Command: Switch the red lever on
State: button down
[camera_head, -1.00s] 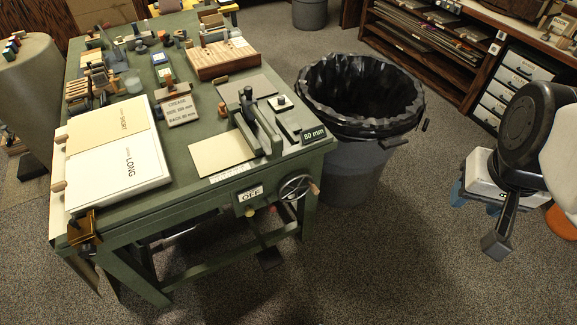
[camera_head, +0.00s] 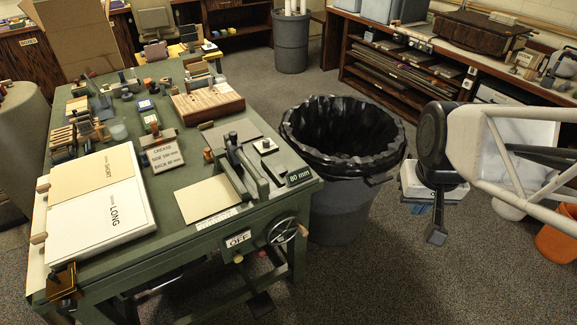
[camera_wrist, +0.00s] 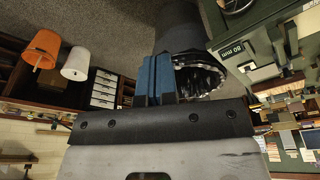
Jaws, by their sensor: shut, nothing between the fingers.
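I cannot make out a clearly red lever in either view. A white OFF sign (camera_head: 238,239) is on the front of the green bench (camera_head: 190,250) in the head view. A small pale knob (camera_head: 238,258) shows just below the sign. A handwheel (camera_head: 284,231) with a reddish-brown grip is right of the sign. My gripper (camera_head: 419,208) hangs in the air right of the bench, beyond the bin and well apart from the sign. In the wrist view its blue fingers (camera_wrist: 155,78) are together with nothing between them.
A grey bin (camera_head: 340,205) with a black liner stands between the bench and my gripper. Boards, blocks, tools and a dark green press (camera_head: 242,170) crowd the bench top. Shelves (camera_head: 400,75) line the back right. The carpet (camera_head: 340,285) in front is clear.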

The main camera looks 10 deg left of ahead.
jog(key=w+a+f+n, duration=0.2)
jog(key=w+a+f, duration=0.45)
jog(key=a, duration=0.25)
jog(key=w+a+f+n, duration=0.1)
jog(key=a+f+n, duration=0.1)
jog(key=a+f, duration=0.8)
jog(key=w+a+f+n+g, duration=0.1)
jog(key=a+f+n, duration=0.2)
jog(key=a+f, duration=0.8)
jog(key=a, duration=0.7)
jog(key=shift+f+y, duration=0.3)
jog(key=shift+w+a+f, duration=0.1)
jog(key=shift+f, duration=0.05)
send_over(259, 249)
jog(key=a, duration=0.1)
notch_tip(259, 249, down, 9)
jog(key=f, duration=0.1)
jog(key=d+f, duration=0.1)
jog(key=f, duration=0.1)
jog(key=shift+s, duration=0.2)
jog(key=shift+s+d+f, duration=0.1)
jog(key=shift+d+f, duration=0.05)
jog(key=shift+f, duration=0.5)
